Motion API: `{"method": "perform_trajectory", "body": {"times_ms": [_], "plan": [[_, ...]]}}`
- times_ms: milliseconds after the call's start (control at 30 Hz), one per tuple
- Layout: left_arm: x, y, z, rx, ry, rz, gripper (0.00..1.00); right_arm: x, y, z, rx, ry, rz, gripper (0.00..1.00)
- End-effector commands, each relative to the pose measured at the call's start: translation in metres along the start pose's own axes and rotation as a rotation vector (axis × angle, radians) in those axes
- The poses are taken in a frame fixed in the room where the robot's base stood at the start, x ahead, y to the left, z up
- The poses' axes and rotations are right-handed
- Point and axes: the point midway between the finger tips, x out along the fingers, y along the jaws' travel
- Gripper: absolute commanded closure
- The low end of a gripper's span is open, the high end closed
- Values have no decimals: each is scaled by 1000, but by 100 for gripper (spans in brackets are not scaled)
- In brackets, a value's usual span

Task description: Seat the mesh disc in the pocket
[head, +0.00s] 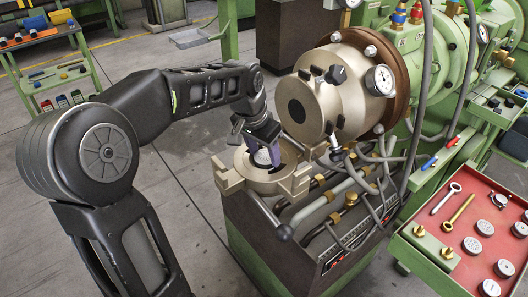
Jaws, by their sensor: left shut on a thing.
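The pocket is in a round, pale bronze metal housing (292,183) with lugs, on top of the machine's dark block, at the middle of the head view. My left gripper (272,160) reaches in from the left and points down into the housing's opening. It is shut on the mesh disc, which is mostly hidden by the fingers and the housing rim. A dark area shows inside the ring around the fingertips. I cannot tell whether the disc touches the pocket's seat. My right gripper is not in view.
A large bronze cylinder head (310,100) with a gauge stands just behind the housing. Hoses and a ball-ended lever (284,232) are close by in front. A red tray (440,225) with round parts and bolts is at right. A tool cart (45,55) stands far left.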

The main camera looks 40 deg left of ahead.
Motion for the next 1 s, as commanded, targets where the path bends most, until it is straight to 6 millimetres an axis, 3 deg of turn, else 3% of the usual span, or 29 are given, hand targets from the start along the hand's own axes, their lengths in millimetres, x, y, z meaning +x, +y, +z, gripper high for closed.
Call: {"method": "perform_trajectory", "body": {"times_ms": [33,367,400,700,1000], "plan": [[8,0,8,-5,-21,6,93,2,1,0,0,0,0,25],[10,0,9,-8,-26,6,93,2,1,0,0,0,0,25],[10,-1,9,-8,-27,6,42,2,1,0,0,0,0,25],[11,-1,11,-11,-30,6,19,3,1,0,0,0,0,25],[-1,-2,7,-10,-30,5,19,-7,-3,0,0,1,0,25]]}}
